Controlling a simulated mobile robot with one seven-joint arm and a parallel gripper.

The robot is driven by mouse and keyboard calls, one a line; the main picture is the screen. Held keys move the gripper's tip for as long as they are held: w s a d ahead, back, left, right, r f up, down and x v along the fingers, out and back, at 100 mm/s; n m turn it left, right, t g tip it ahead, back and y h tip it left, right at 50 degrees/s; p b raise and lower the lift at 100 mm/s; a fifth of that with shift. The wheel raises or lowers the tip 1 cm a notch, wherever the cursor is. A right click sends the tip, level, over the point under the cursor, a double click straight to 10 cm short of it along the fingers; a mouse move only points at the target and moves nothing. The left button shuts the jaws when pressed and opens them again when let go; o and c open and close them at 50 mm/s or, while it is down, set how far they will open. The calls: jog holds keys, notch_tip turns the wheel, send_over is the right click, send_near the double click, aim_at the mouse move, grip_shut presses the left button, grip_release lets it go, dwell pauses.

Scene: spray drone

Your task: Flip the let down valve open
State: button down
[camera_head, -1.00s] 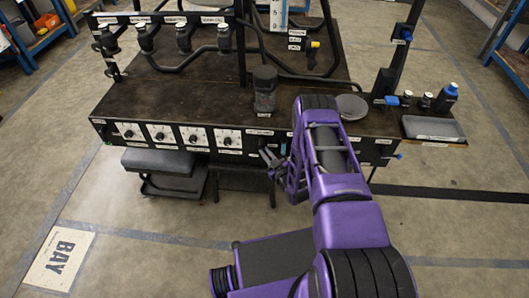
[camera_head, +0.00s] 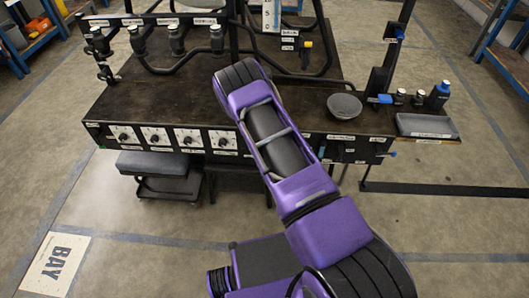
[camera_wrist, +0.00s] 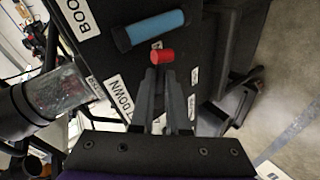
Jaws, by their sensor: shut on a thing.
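The let down valve shows in the wrist view as a small red handle (camera_wrist: 162,56) on the black panel, beside a white label reading "DOWN" (camera_wrist: 119,97). My gripper (camera_wrist: 163,75) is shut on this handle, with the red end showing just beyond the fingertips. The fingers hide the rest of the valve, so its exact angle is unclear. In the head view my arm covers the gripper and the valve at the bench front.
A blue cylinder handle (camera_wrist: 155,28) lies close beyond the red one. A clear jar (camera_wrist: 60,90) stands left of the fingers. Floor right of the bench front is open.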

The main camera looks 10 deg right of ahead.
jog(key=shift+r+n+g+h+b, duration=0.5)
jog(key=shift+n+h+b, duration=0.2)
jog(key=shift+n+h, duration=0.35)
jog(key=c, duration=0.9)
grip_release()
jog(key=p+v, duration=0.2)
jog(key=v, duration=1.5)
jog(key=shift+s+a+r+p, duration=0.1)
jog(key=shift+s+a+p, duration=0.1)
jog(key=shift+p, duration=0.1)
jog(key=shift+w, duration=0.1)
